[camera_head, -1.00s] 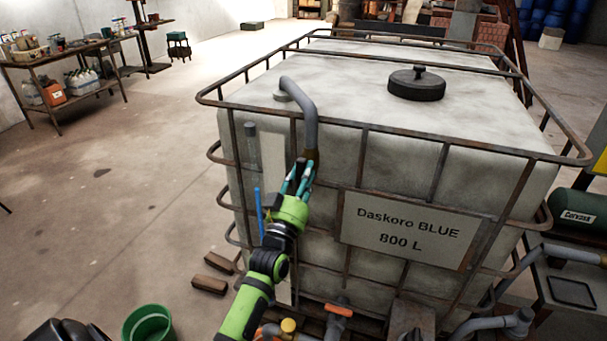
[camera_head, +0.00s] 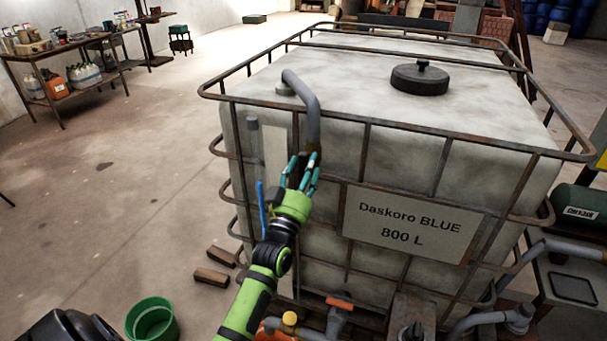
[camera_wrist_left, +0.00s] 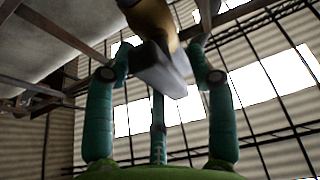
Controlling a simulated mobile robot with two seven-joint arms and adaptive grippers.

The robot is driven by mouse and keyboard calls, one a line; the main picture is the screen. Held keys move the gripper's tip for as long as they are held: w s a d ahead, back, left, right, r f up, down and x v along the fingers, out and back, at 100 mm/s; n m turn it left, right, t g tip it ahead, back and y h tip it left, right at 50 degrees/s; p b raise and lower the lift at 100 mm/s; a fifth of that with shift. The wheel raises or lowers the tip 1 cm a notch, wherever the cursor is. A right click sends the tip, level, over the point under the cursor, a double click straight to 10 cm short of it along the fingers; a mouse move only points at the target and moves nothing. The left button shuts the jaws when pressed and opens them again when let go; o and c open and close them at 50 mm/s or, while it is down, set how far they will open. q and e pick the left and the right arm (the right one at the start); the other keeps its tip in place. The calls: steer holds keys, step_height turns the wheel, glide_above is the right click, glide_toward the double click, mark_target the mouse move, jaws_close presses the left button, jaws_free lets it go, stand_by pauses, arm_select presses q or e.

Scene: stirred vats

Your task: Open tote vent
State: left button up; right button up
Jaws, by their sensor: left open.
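The white tote (camera_head: 270,95) stands in a rusty cage, with a label reading "Daskoro BLUE 800 L". A grey vent pipe (camera_head: 311,110) rises from its top and bends down over the near side to a brownish end fitting (camera_head: 313,151). My left gripper (camera_head: 303,163) is open at that fitting, fingers pointing up. In the left wrist view, a grey lever-like piece (camera_wrist_left: 160,72) under a brass-coloured body (camera_wrist_left: 152,22) lies between the spread fingers of my left gripper (camera_wrist_left: 162,75). I cannot tell whether they touch it. My right gripper is not in view.
The cage's top rail (camera_head: 400,128) runs close beside the pipe. A black lid (camera_head: 419,80) sits on the tote. A green bucket (camera_head: 152,320) and wooden blocks (camera_head: 212,277) are on the floor at left. Open floor lies left of the tote.

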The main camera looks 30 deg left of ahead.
arm_select(q)
steer(key=v, duration=1.2)
steer(key=d+f+m+g+h, duration=0.1)
steer(key=d+f+g+h, duration=0.15)
steer(key=f, duration=0.75)
steer(key=d+f+m+g+h, duration=0.1)
steer(key=d+f+g, duration=0.15)
steer(key=f, duration=0.75)
steer(key=s+d+f+m+g+h, duration=0.1)
steer(key=s+d+f+g, duration=0.2)
steer(key=f, duration=0.6)
steer(key=s+d+f+g+h, duration=0.15)
steer(key=s+f, duration=0.25)
steer(key=f, duration=0.4)
steer(key=s+d+f+m+g, duration=0.15)
steer(key=s+f+g, duration=0.45)
steer(key=s+f, duration=0.75)
steer(key=s+f+g, duration=0.2)
steer(key=s+f, duration=0.1)
steer(key=s, duration=0.6)
steer(key=s+a+f+g, duration=0.1)
steer(key=s+f+g, duration=0.1)
steer(key=s, duration=0.7)
steer(key=shift+s+f+m+g+y, duration=0.3)
steer(key=shift+s+f+m+g, duration=0.15)
steer(key=shift+g, duration=0.3)
steer(key=shift+w+r, duration=0.1)
